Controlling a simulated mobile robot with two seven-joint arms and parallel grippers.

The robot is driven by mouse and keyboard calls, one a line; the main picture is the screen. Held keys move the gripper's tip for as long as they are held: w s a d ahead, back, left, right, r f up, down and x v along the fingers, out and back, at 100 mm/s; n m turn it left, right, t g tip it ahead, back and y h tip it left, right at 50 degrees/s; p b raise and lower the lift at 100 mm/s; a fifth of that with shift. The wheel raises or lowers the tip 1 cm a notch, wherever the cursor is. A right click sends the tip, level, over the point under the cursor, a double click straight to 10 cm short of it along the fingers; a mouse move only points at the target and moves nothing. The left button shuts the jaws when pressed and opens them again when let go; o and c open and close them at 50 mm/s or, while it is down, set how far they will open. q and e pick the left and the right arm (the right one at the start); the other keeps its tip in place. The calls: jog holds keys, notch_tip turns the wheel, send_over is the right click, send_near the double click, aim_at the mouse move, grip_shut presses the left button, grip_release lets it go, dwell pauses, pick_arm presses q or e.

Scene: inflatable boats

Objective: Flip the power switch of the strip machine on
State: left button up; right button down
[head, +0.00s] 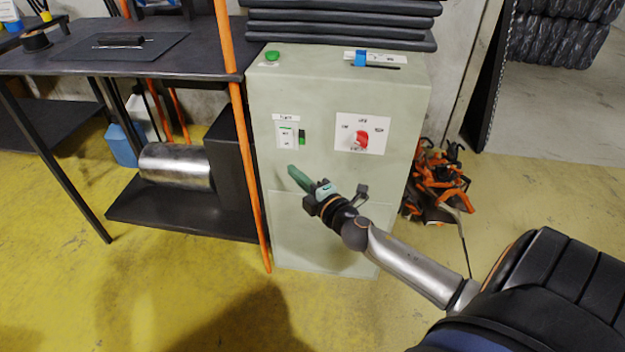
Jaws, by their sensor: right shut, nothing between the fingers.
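The strip machine is a pale grey-green cabinet (330,235) in the middle of the head view. Its upper front has a red rotary knob (361,140) on a white labelled plate (376,121). To the left is a small white switch panel (285,137) with a small black-and-green switch (302,137) beside it. The labels are too small to read, so I cannot tell the switch setting. My right gripper (295,174), with green fingers, is shut and empty in front of the cabinet, below the small switch and apart from it in the picture. My left gripper is not in view.
A green button (272,56) and a white-and-blue item (375,58) are on the cabinet top, below stacked black slabs (340,22). An orange pole (240,130) stands close on the left, by a dark table (150,62). Orange gear (437,185) lies right.

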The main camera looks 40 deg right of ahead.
jog(key=s, duration=0.6)
jog(key=shift+s+a+f, duration=0.15)
jog(key=shift+a+f, duration=0.05)
